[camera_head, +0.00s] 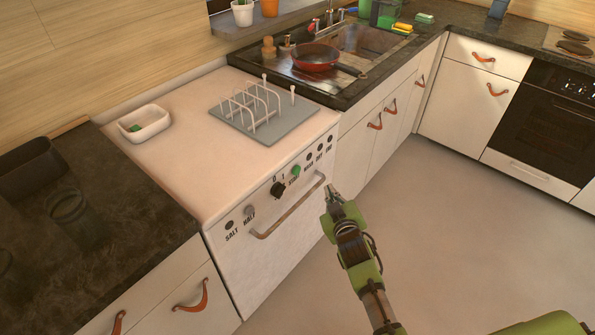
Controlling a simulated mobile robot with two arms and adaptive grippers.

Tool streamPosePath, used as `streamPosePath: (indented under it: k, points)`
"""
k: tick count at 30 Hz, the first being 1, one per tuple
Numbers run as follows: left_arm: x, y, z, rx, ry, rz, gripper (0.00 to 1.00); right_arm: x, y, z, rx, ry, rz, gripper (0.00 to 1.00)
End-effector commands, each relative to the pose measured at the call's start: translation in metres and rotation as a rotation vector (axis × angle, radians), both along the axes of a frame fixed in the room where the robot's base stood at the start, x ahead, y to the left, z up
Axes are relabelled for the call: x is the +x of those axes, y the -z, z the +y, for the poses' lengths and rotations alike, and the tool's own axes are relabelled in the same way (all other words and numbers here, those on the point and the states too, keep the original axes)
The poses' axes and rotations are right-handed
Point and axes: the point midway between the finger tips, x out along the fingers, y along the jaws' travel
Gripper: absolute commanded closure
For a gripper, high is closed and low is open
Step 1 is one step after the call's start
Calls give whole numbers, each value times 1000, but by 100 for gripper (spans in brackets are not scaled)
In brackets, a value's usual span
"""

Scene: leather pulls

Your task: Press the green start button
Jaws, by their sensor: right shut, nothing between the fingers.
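The green start button (296,170) is on the front panel of the white dishwasher (262,205), to the right of a black knob (278,190). A "START" label is by it. My right gripper (333,188) is shut and empty. In the picture it is to the right of the button and a little lower, in front of the dishwasher near the right end of its handle (290,208). In the picture it is apart from the button. My left gripper is not in view.
A grey dish rack (234,126) and a white dish (131,128) stand on the dishwasher. A dark counter (130,215) lies to the left. A red pan (316,56) is by the sink. The floor (450,230) to the right is clear.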

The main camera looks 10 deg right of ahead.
Motion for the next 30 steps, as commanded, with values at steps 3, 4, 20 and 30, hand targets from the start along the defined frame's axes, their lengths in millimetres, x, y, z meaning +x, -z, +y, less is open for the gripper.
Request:
streamPosePath:
  k: [3, 4, 20, 30]
  points:
    - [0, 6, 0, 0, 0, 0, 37, 5, 2, 4, 1, -1, -1, 100]
    - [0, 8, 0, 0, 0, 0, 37, 7, 3, 6, 2, -1, -1, 100]
    - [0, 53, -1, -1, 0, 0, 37, 60, 3, 48, 2, -1, -1, 100]
    - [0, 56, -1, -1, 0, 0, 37, 69, 0, 54, 0, -1, 0, 100]
